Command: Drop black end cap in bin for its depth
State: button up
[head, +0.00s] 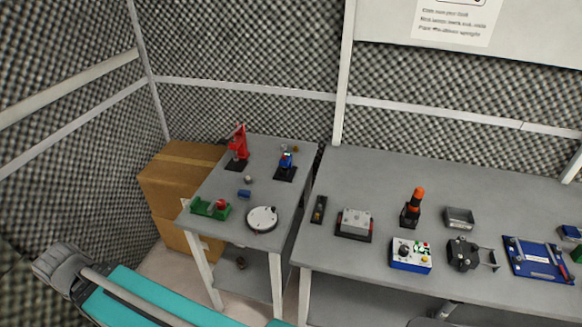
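I cannot single out the black end cap at this size. Small dark or grey pieces lie on the left table, one a small grey round piece (249,180) near its middle. No bin is certain; an open grey box (459,217) stands at the back of the right table. A narrow dark holder (318,209) stands at that table's left edge. My gripper is not in view.
The left table (222,178) carries a red press (239,146), a blue device (286,164), a white disc (262,219) and a green fixture (211,208). The right table carries a blue control box (410,255), among others. Cardboard boxes (178,181) stand left.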

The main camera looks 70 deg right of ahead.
aim_at(283, 172)
jog(key=k, duration=1.9)
jog(key=z, duration=0.6)
jog(key=i, duration=0.95)
jog(key=u, duration=0.05)
